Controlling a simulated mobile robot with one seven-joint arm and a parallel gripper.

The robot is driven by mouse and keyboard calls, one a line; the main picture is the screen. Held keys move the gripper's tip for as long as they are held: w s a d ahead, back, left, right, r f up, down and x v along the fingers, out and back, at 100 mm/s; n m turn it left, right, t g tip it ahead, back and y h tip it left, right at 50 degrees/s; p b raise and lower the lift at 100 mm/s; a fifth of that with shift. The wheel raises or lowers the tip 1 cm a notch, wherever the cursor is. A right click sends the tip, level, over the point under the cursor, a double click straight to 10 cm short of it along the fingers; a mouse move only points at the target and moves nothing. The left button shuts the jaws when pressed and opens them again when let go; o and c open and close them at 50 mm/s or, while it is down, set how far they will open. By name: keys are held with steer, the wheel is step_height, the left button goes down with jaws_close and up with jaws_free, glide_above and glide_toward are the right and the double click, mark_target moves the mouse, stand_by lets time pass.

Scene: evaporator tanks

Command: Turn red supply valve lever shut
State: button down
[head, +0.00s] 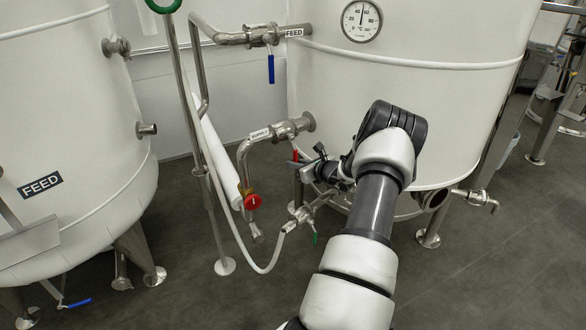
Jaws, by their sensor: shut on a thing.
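The supply valve sits on a steel pipe with a small white label (260,134), left of the large white tank's lower wall. Its red lever (295,156) shows as a short red strip hanging below the valve body (284,131). My gripper (298,165) reaches it from the right and is shut on the red lever. The fingers and the wrist hide the lower part of the lever, so its exact angle is hard to tell.
A red round knob (252,202) sits on the pipe to the left. A blue lever (271,69) hangs from the upper feed pipe. The white tank (450,110) stands close behind my arm.

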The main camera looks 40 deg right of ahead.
steer(key=shift+s+d, duration=0.1)
steer(key=shift+d, duration=0.1)
steer(key=c, duration=1.7)
jaws_free()
steer(key=shift+c, duration=0.2)
steer(key=shift+a+r, duration=0.1)
steer(key=p+v, duration=0.2)
steer(key=v, duration=1.5)
steer(key=shift+p, duration=0.4)
steer(key=shift+s+r, duration=0.1)
